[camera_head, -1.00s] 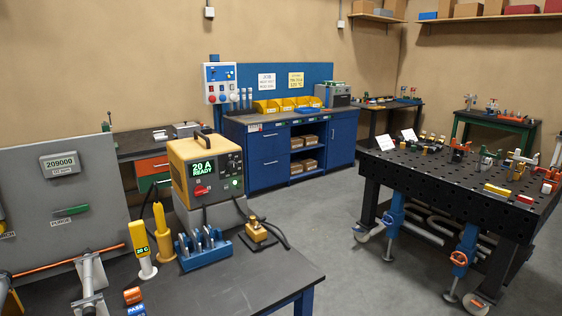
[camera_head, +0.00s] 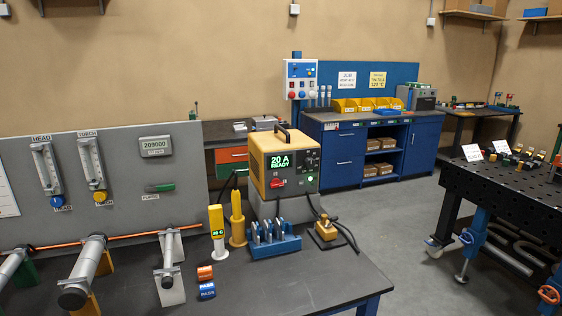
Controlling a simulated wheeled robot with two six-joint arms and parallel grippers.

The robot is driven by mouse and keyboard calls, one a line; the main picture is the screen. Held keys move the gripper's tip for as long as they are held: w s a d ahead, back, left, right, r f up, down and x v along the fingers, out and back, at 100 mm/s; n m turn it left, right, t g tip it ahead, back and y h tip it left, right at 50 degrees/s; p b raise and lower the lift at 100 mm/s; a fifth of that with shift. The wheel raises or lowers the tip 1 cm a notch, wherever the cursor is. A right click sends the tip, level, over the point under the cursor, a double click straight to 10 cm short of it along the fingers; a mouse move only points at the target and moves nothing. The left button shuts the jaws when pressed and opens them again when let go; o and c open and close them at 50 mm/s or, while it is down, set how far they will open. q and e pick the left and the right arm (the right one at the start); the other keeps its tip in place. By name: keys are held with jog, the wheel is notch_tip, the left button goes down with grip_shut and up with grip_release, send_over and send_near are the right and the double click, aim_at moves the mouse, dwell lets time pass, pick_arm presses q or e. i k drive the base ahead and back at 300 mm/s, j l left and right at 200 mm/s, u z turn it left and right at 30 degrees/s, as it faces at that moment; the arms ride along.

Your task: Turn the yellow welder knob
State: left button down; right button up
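The yellow welder (camera_head: 285,165) stands on a grey block on the dark bench, its display reading "20 A READY". A red knob (camera_head: 277,183) is on its front, below the display. A green light and small dark controls are to the right. A yellow knob (camera_head: 100,197) sits under the flow tube labelled TORCH on the grey panel (camera_head: 125,205) at the left. A blue knob (camera_head: 57,201) sits under the tube labelled HEAD. Neither of my grippers is in view.
On the bench (camera_head: 290,285) are a yellow gauge (camera_head: 217,232), a yellow torch-like tool (camera_head: 237,222), a blue rack (camera_head: 272,243), a yellow clamp (camera_head: 326,232) with a cable, and silver fixtures with a copper tube. Bare bench top lies at the front. A perforated black table (camera_head: 500,190) stands right.

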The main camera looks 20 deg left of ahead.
aim_at(308, 163)
jog(key=i+l+u, duration=0.1)
jog(key=i+l, duration=0.2)
jog(key=i+l+u, duration=0.15)
jog(key=i+l, duration=0.15)
jog(key=l, duration=0.25)
